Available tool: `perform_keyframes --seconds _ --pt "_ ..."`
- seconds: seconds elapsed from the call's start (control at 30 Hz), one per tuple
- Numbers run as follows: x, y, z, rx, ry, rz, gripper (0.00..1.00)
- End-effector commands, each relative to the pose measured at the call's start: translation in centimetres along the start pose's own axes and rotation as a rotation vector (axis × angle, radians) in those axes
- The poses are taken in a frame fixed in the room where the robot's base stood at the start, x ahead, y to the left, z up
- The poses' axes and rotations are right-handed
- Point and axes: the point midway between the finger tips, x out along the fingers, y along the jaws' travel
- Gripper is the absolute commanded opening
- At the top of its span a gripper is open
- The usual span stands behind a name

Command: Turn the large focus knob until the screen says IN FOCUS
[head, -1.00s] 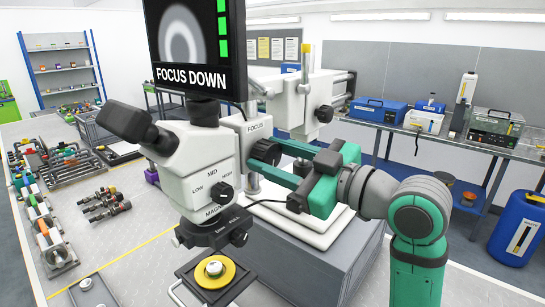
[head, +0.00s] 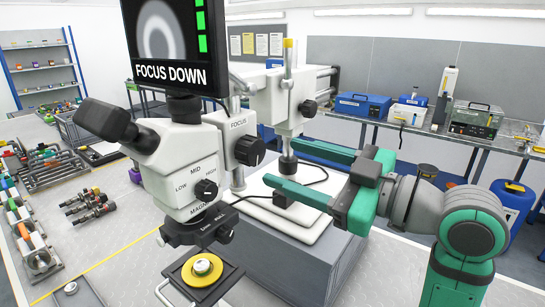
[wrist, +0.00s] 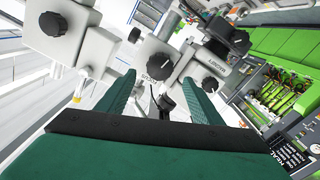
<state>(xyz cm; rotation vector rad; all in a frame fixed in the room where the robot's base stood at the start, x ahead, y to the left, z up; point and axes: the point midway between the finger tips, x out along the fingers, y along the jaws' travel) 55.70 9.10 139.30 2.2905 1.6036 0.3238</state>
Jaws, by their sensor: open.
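The large focus knob (head: 249,151) is black and round, on the side of the white microscope head (head: 180,165) under the label FOCUS. It also shows in the wrist view (wrist: 160,66), ahead of the fingers. My gripper (head: 280,162) is open and empty, to the right of the knob and apart from it. Its two green fingers point toward the microscope and show in the wrist view too (wrist: 159,81). The screen (head: 170,45) reads FOCUS DOWN, with a blurred pale ring and green bars at its right.
A smaller magnification knob (head: 206,189) sits below left of the focus knob. Another black knob (head: 309,108) is on the stand arm. A yellow round part (head: 202,268) lies under the lens.

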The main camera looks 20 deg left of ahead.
Motion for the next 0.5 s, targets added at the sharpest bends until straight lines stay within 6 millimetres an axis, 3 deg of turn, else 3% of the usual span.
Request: perform_keyframes --seconds 0.2,0.5 --pt "-2.3 0.0 0.0 0.0 0.0 0.001 0.6" --pt "-2.6 0.0 0.0 0.0 0.0 0.0 0.6"
